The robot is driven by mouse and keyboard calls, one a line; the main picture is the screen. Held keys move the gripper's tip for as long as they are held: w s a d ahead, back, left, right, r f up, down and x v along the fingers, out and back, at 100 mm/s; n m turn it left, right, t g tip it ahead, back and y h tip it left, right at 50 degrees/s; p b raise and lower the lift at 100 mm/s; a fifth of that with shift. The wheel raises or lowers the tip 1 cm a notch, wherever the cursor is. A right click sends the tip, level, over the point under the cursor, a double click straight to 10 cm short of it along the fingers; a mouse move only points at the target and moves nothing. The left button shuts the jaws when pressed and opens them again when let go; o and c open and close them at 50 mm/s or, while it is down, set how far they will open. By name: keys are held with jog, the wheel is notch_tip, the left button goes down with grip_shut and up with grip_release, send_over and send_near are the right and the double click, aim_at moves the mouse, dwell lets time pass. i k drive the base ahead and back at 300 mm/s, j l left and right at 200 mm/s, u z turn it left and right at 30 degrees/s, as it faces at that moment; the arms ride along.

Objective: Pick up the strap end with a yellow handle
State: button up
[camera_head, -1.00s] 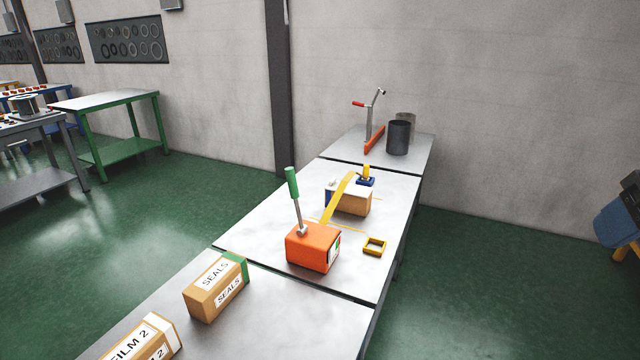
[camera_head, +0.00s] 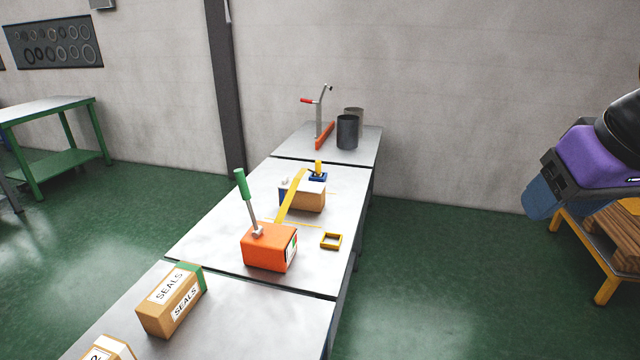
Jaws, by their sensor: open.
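A yellow strap (camera_head: 291,195) rises from near the orange box (camera_head: 268,247) toward the top of a brown box with a white top (camera_head: 303,198) on the middle grey bench. Just behind this box, a short upright yellow handle (camera_head: 318,167) stands on a small blue block (camera_head: 318,177). The strap's far end lies close to the handle; I cannot tell whether they are joined. The orange box carries a lever with a green grip (camera_head: 241,184).
A SEALS carton (camera_head: 172,299) stands on the near bench. A red-handled tool (camera_head: 319,122) and dark cylinders (camera_head: 347,132) stand on the far bench. A yellow stand (camera_head: 606,289) is at right; green floor between is clear.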

aim_at(318, 163)
jog(key=k, duration=0.6)
jog(key=u, duration=1.6)
jog(key=i+l+u, duration=0.1)
jog(key=l, duration=0.4)
jog(key=i+l+u, duration=0.1)
jog(key=l, duration=0.45)
jog(key=i+l+u, duration=0.1)
jog(key=l, duration=0.4)
jog(key=i+l, duration=0.1)
jog(key=l, duration=0.45)
jog(key=i+l, duration=0.1)
jog(key=l, duration=0.5)
jog(key=i+l, duration=0.1)
jog(key=l, duration=0.55)
jog(key=i+l, duration=0.15)
jog(key=l, duration=0.45)
jog(key=i+l, duration=0.1)
jog(key=l, duration=0.55)
jog(key=i+l, duration=0.1)
jog(key=l, duration=0.5)
jog(key=i+l, duration=0.1)
jog(key=l, duration=0.55)
jog(key=i+l, duration=0.15)
jog(key=l, duration=0.45)
jog(key=u, duration=0.05)
